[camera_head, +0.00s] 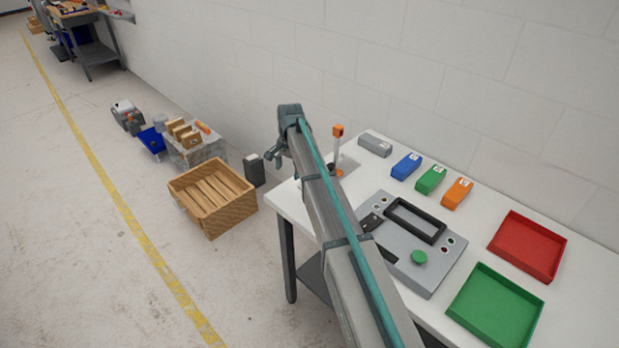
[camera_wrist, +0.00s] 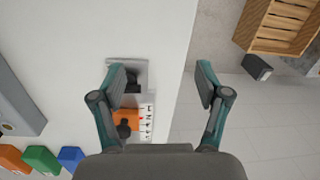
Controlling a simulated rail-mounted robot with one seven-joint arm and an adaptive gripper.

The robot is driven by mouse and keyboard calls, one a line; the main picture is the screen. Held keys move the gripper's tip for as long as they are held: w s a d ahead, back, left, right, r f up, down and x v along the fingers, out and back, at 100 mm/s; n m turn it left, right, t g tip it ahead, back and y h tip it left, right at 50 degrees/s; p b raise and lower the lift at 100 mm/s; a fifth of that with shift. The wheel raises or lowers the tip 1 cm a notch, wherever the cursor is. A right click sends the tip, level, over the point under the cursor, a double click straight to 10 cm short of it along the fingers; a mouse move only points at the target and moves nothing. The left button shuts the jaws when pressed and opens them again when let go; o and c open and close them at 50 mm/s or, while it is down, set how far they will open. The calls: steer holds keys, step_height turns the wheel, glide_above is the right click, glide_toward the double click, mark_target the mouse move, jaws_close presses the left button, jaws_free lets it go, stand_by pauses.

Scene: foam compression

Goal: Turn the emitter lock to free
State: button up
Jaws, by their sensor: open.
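A small fixture at the table's far-left end shows in the head view as an upright post with an orange top (camera_head: 338,131), partly hidden by my arm. In the wrist view it has a grey bracket (camera_wrist: 142,66), an orange part (camera_wrist: 124,117) with a dark knob, and a white marked strip (camera_wrist: 147,122). I cannot tell which part is the emitter lock or its setting. My gripper (camera_wrist: 160,80) is open and empty. Its left finger overlaps the bracket in the picture; its right finger is over the floor beyond the table edge. In the head view the gripper (camera_head: 280,150) is mostly edge-on.
On the white table (camera_head: 486,210) stand a grey control panel (camera_head: 410,268) with a green button, grey, blue, green and orange blocks, a red tray (camera_head: 527,245) and a green tray (camera_head: 495,306). A wooden crate (camera_head: 212,196) stands on the floor. A wall runs behind.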

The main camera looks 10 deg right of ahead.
steer(key=d+r+m, duration=0.1)
steer(key=d+r, duration=0.5)
steer(key=d, duration=0.2)
steer(key=shift+h, duration=0.4)
step_height(320, 180, down, 11)
steer(key=p, duration=0.3)
steer(key=shift+w+d, duration=0.1)
steer(key=shift+w, duration=0.05)
steer(key=shift+r, duration=0.1)
steer(key=shift+c, duration=0.3)
steer(key=c, duration=1.1)
